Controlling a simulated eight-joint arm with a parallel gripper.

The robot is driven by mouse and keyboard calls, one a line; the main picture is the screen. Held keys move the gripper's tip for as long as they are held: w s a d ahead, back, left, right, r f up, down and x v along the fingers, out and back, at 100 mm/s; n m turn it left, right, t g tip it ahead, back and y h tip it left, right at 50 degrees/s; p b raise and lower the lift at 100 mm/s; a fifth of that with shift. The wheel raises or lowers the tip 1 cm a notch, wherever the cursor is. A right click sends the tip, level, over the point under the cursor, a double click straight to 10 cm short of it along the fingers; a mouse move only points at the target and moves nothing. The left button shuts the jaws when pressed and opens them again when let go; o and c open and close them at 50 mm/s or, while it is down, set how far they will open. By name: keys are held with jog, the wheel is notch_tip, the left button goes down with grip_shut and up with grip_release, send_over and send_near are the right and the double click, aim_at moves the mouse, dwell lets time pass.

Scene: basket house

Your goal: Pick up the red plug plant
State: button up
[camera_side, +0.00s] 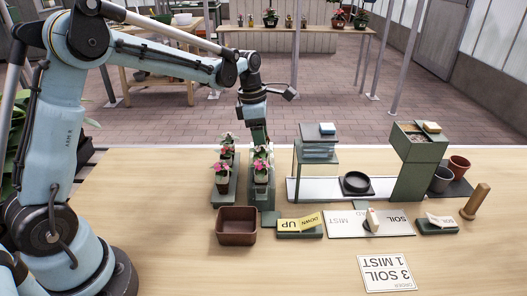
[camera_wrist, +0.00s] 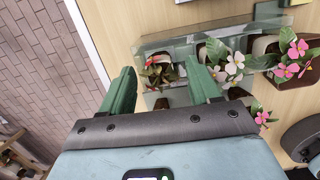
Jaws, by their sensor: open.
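Small potted plants with red, pink and white flowers stand in two rows on green trays. In the side view, my gripper (camera_side: 259,137) points down at the far end of the right row (camera_side: 262,172). The wrist view shows my gripper (camera_wrist: 163,78) with its two green fingers apart and nothing clasped. A plant with small red flowers (camera_wrist: 153,64) shows between and just beyond the fingertips. A white-flowered plant (camera_wrist: 233,66) is right of the right finger, and pink flowers (camera_wrist: 296,48) are farther right. I cannot tell whether the fingers touch any leaves.
The left row of plants (camera_side: 224,165) stands close beside the right row. A brown square pot (camera_side: 237,226) and an UP/DOWN sign (camera_side: 300,222) are in front. A green shelf unit (camera_side: 318,150) and a soil hopper (camera_side: 418,160) stand to the right.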

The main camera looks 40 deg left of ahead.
jog(key=shift+f, duration=0.15)
jog(key=c, duration=1.1)
jog(key=shift+r, duration=0.85)
notch_tip(320, 180, up, 2)
jog(key=shift+r, duration=0.25)
jog(key=s+d+r, duration=0.1)
jog(key=d+r, duration=0.1)
jog(key=d, duration=0.1)
jog(key=s+d+r, duration=0.2)
jog(key=d, duration=0.2)
jog(key=s+d+r, duration=0.2)
jog(key=d, duration=0.1)
jog(key=shift+d+r, duration=0.3)
jog(key=shift+r, duration=0.1)
